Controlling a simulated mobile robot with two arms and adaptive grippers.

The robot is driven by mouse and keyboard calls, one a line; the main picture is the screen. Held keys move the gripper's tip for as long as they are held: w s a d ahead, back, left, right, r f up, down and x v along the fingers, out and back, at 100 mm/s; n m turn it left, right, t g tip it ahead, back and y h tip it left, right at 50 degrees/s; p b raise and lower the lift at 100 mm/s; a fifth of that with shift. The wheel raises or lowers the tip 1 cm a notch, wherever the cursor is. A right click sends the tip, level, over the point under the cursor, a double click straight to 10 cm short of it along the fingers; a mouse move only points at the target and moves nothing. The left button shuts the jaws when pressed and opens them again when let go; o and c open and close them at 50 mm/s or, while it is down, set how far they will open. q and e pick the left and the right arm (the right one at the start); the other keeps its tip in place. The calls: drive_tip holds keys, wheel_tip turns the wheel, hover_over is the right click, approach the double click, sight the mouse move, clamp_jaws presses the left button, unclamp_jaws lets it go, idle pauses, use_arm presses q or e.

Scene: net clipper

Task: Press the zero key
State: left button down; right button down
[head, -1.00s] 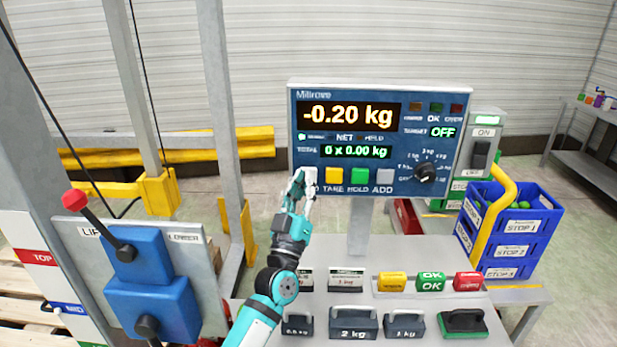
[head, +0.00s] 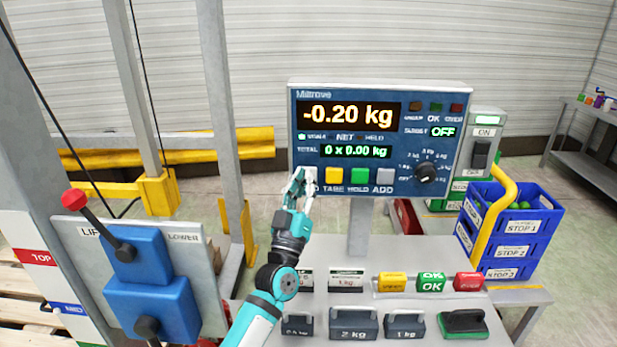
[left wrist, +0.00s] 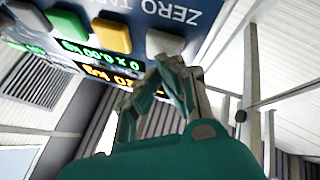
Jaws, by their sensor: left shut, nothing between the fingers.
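The scale panel (head: 440,95) reads -0.20 kg, with 0 x 0.00 kg on the total line. The pale grey zero key (left wrist: 165,42) is the end key of the row, by the word ZERO in the left wrist view. In the head view my left gripper (head: 299,180) covers most of that key and part of its label. The gripper is shut and empty, its fingertips (left wrist: 172,62) right by the key's edge. I cannot tell whether they touch it. My right gripper is not in view.
Beside the zero key are the yellow tare key (head: 333,175), green hold key (head: 359,175) and grey add key (head: 384,176). Weights (head: 353,326) stand on the bench below. A blue lever box (head: 150,295) stands at left, and blue crates (head: 515,225) at right.

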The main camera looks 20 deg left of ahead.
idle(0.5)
use_arm(q)
drive_tip(key=shift+s+d+p, duration=0.25)
drive_tip(key=shift+s+p, duration=0.25)
drive_tip(key=shift+s, duration=0.25)
drive_tip(key=s, duration=0.1)
drive_tip(key=s+d+p, duration=0.1)
drive_tip(key=s, duration=0.1)
drive_tip(key=s+p, duration=0.1)
drive_tip(key=shift+s+d, duration=0.3)
drive_tip(key=shift+d, duration=0.05)
idle(0.5)
